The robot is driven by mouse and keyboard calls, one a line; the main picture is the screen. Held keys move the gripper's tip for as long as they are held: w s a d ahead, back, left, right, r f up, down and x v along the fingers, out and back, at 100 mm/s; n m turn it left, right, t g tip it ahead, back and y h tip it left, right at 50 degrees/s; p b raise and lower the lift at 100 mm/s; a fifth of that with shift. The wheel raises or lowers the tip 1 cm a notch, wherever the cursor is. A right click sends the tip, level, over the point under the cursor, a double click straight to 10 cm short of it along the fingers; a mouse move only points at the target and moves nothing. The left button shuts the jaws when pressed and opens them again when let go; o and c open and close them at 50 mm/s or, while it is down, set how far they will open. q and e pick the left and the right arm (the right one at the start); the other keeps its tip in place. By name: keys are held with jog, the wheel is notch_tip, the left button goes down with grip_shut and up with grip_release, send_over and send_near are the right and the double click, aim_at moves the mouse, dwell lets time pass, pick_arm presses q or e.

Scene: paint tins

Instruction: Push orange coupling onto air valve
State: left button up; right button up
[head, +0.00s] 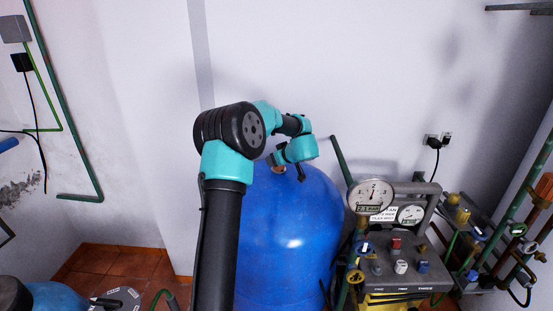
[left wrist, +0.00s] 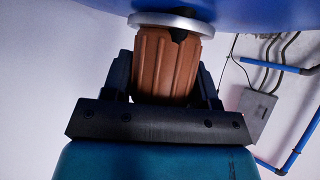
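The orange-brown ribbed coupling (left wrist: 165,65) sits between the two black fingers of my left gripper (left wrist: 166,78) in the left wrist view, and the fingers close on its sides. Its far end meets a silver ring (left wrist: 172,22) against a blue curved surface. I cannot tell whether that ring is the air valve or part of the coupling. In the head view, a small orange-brown patch (head: 278,169) shows below my teal wrist, at the top of the blue tank (head: 290,235). The gripper's fingers are mostly hidden there. My right gripper is not in view.
To the right of the tank stands a grey control panel with gauges (head: 372,194) and coloured knobs. Valves and green pipes (head: 510,205) crowd the right wall. A slanting green pipe (head: 341,160) rises behind the tank. The white wall above is clear.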

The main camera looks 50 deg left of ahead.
pick_arm(q)
jog(key=o, duration=0.4)
jog(key=shift+r, duration=0.1)
jog(key=v, duration=1.7)
jog(key=shift+d, duration=0.25)
jog(key=shift+r, duration=0.1)
